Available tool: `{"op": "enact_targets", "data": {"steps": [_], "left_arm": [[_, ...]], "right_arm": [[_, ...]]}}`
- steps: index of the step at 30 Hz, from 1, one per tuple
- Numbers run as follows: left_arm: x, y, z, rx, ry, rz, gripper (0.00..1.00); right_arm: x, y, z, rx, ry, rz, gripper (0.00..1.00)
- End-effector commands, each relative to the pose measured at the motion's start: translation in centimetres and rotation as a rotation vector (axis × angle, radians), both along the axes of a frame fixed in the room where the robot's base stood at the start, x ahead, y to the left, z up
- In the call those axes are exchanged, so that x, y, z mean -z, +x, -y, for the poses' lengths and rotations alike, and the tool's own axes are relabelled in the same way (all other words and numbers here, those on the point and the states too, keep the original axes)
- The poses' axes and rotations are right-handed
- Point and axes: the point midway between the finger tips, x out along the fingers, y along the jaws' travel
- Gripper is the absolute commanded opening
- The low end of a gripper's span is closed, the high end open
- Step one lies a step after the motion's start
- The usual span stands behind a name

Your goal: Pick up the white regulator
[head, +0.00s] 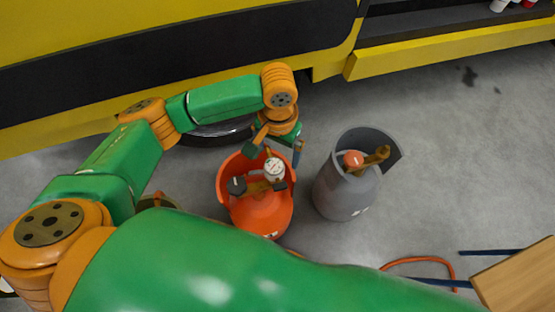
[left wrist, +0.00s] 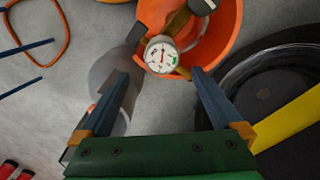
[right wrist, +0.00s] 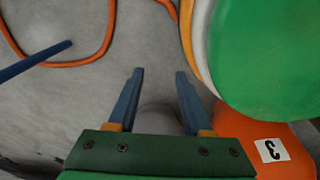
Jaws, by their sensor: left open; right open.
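The white regulator (head: 274,168), a round white-faced gauge, sits on the brass valve at the top of the orange cylinder (head: 262,215). It also shows in the left wrist view (left wrist: 161,54), with a red and green dial. My left gripper (head: 275,150) is open close to the regulator. In the left wrist view the regulator appears between and just beyond the fingertips, and no finger visibly grips it. My right gripper (right wrist: 159,73) is open and empty over the floor in the right wrist view. The head view does not show it.
A grey cylinder (head: 343,195) with a brass valve stands right of the orange one. A yellow vehicle (head: 200,25) with a dark wheel (head: 217,132) is behind. An orange hose (head: 418,259) and blue bars lie near a wooden board (head: 520,280).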

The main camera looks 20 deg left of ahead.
Motion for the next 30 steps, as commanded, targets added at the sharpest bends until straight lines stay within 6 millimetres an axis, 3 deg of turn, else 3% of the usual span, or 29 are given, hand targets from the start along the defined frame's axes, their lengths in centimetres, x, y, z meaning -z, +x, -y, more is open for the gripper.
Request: {"op": "enact_targets", "data": {"steps": [6, 9, 17, 27, 30], "left_arm": [[4.5, -0.4, -0.9, -0.002, -0.001, -0.001, 1.0], [5.9, -0.4, -0.8, 0.001, -0.002, 0.0, 1.0], [6.1, -0.4, -0.8, 0.0, -0.003, 0.0, 1.0], [6.1, -0.3, -0.8, 0.0, -0.003, 0.001, 0.08], [6.1, -0.3, -0.8, 0.0, -0.004, 0.002, 0.07]], "right_arm": [[2.2, 0.3, 1.4, 0.01, -0.021, 0.01, 0.5], [2.3, 2.1, 1.1, 0.009, -0.016, 0.036, 0.5], [2.1, 2.1, 0.7, 0.009, -0.012, 0.029, 0.5], [2.1, 2.0, 0.7, 0.008, -0.012, 0.027, 0.5], [2.1, 2.0, 0.7, 0.008, -0.013, 0.027, 0.5]]}}
